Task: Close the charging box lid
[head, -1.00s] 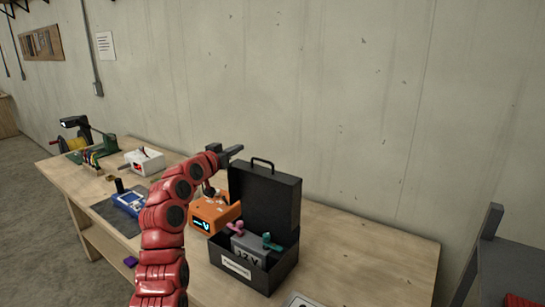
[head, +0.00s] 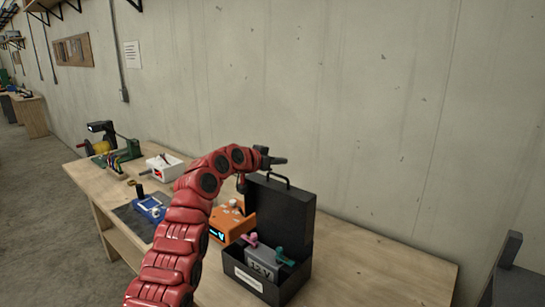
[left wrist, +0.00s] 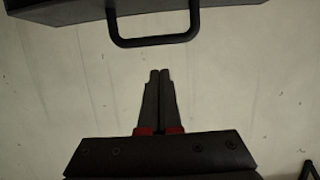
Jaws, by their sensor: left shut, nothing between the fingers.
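The black charging box (head: 297,284) stands on the workbench with its lid (head: 281,214) open and upright at the back. A handle (head: 268,179) sits on the lid's top edge; in the left wrist view the handle (left wrist: 155,42) lies just beyond my fingertips. A grey 12 V battery (head: 264,266) with a pink and a teal clamp sits in the box. My left gripper (head: 276,161) is shut and empty, just above and behind the lid's top edge, apart from the handle. It also shows in the left wrist view (left wrist: 159,75). My right gripper is not in view.
An orange charger (head: 229,224) stands left of the box, under my left arm. A blue meter (head: 150,208) and a white box (head: 163,165) are further left. The bench (head: 385,265) right of the box is clear. A concrete wall (head: 330,90) rises behind.

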